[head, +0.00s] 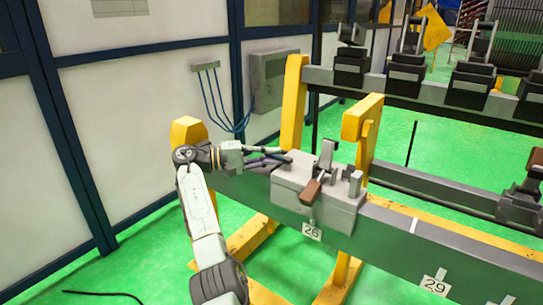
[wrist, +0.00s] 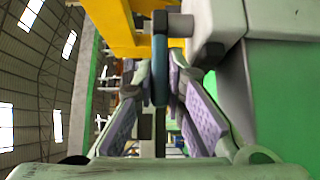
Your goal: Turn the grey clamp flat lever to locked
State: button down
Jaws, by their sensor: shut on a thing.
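The grey clamp (head: 338,213) sits on the long grey beam above the label 26. It also shows at the upper right of the wrist view (wrist: 218,22). My gripper (head: 284,158) reaches it from the left, level with its top left edge. In the wrist view my gripper's purple-padded fingers (wrist: 161,88) close on a thin blue-grey flat lever (wrist: 160,70), which stands edge-on between the fingertips below a short grey pin. In the head view the lever is hidden by the fingers. A brown-handled arm (head: 312,190) slopes across the clamp's front.
A yellow post (head: 295,100) rises behind the clamp, and another yellow post (head: 362,125) stands to its right. A second rail with several dark clamps (head: 405,72) runs behind. Green floor lies in front.

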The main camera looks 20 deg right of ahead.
jog(key=c, duration=1.9)
grip_release()
jog(key=shift+a, duration=0.1)
jog(key=a, duration=0.4)
jog(key=w+a, duration=0.1)
jog(key=a, duration=0.6)
jog(key=shift+w+a, duration=0.25)
jog(key=shift+a, duration=0.1)
jog(key=shift+a, duration=0.1)
